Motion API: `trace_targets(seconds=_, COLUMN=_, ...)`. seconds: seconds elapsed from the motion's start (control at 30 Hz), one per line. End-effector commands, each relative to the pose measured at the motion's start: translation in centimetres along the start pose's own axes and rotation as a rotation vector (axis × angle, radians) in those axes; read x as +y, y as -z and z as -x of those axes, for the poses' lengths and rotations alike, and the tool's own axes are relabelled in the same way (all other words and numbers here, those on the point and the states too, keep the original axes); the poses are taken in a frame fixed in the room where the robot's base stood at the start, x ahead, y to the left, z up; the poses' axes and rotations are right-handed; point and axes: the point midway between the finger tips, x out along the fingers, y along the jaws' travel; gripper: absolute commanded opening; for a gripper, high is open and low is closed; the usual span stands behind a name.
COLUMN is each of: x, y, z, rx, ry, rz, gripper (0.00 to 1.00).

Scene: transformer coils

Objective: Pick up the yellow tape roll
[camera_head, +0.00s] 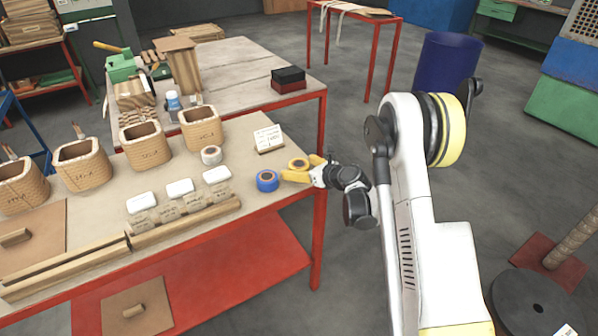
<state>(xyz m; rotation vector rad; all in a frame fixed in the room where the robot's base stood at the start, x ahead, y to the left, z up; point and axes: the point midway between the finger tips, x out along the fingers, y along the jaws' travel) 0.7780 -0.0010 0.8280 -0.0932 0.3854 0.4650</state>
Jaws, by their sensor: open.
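The yellow tape roll (297,163) lies on the table near its right edge. My gripper (297,168) reaches in from the right with its yellow fingers at the roll. One finger is on the near side of the roll and the other is toward its right side. The fingers are apart. The near finger hides part of the roll's lower edge, and I cannot tell whether either finger touches it.
A blue tape roll (267,181) lies just left of the near finger, and a white-grey roll (211,155) farther left. Several coils, such as this one (200,128), stand to the left. The table (255,205) is bare in front.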

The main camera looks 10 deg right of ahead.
Motion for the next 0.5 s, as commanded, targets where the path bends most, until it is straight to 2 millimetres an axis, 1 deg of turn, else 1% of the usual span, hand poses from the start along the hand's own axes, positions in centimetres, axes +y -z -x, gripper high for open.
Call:
trace_targets(seconds=0.07, x=0.00, y=-0.08, z=0.07, rx=0.000, ry=0.000, rz=0.000, gripper=0.89)
trace_targets(seconds=0.1, x=0.00, y=-0.08, z=0.08, rx=0.000, ry=0.000, rz=0.000, gripper=0.84)
trace_targets(seconds=0.17, x=0.00, y=-0.08, z=0.08, rx=0.000, ry=0.000, rz=0.000, gripper=0.65)
trace_targets(seconds=0.2, x=0.00, y=-0.08, z=0.09, rx=0.000, ry=0.000, rz=0.000, gripper=0.53)
trace_targets(seconds=0.27, x=0.00, y=-0.08, z=0.09, rx=0.000, ry=0.000, rz=-0.001, gripper=0.35)
trace_targets(seconds=0.3, x=0.00, y=-0.08, z=0.09, rx=0.000, ry=0.000, rz=-0.001, gripper=0.29)
trace_targets(seconds=0.5, x=0.00, y=-0.09, z=0.10, rx=-0.001, ry=0.000, rz=-0.001, gripper=0.29)
